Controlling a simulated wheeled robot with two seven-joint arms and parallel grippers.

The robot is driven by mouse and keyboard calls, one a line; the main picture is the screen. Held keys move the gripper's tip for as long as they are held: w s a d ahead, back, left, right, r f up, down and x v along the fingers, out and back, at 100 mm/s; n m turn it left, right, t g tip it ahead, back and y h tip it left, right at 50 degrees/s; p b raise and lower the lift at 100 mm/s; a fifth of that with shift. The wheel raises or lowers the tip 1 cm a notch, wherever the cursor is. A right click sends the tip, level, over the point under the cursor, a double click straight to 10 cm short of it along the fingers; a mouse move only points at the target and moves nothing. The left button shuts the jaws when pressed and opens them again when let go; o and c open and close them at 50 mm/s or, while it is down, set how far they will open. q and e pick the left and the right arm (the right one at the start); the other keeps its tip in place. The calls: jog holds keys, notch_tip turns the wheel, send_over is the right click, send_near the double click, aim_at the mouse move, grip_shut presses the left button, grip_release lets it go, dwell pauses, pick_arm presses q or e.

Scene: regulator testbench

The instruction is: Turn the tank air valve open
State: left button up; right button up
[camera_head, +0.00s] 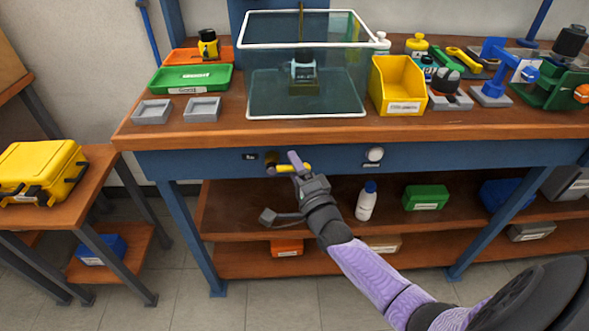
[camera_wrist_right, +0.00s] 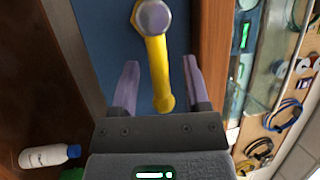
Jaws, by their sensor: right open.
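The tank air valve has a yellow lever handle (camera_head: 287,168) on the blue front panel below the tabletop. In the right wrist view the yellow handle (camera_wrist_right: 158,72) runs from a grey round hub (camera_wrist_right: 154,17) down to a rounded end. My right gripper (camera_head: 297,164) is at the valve in the head view. In the right wrist view the gripper (camera_wrist_right: 160,85) is open, with one finger on each side of the handle and gaps between. The clear tank (camera_head: 305,90) stands on the bench above the valve. My left gripper is not in view.
A round white knob (camera_head: 375,154) is on the panel to the right. The bench's wooden edge (camera_head: 190,136) lies just above the panel. A white bottle (camera_head: 366,201) and a green bin (camera_head: 426,197) stand on the shelf below.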

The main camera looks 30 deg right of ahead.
grip_shut()
dwell(0.8)
dwell(0.4)
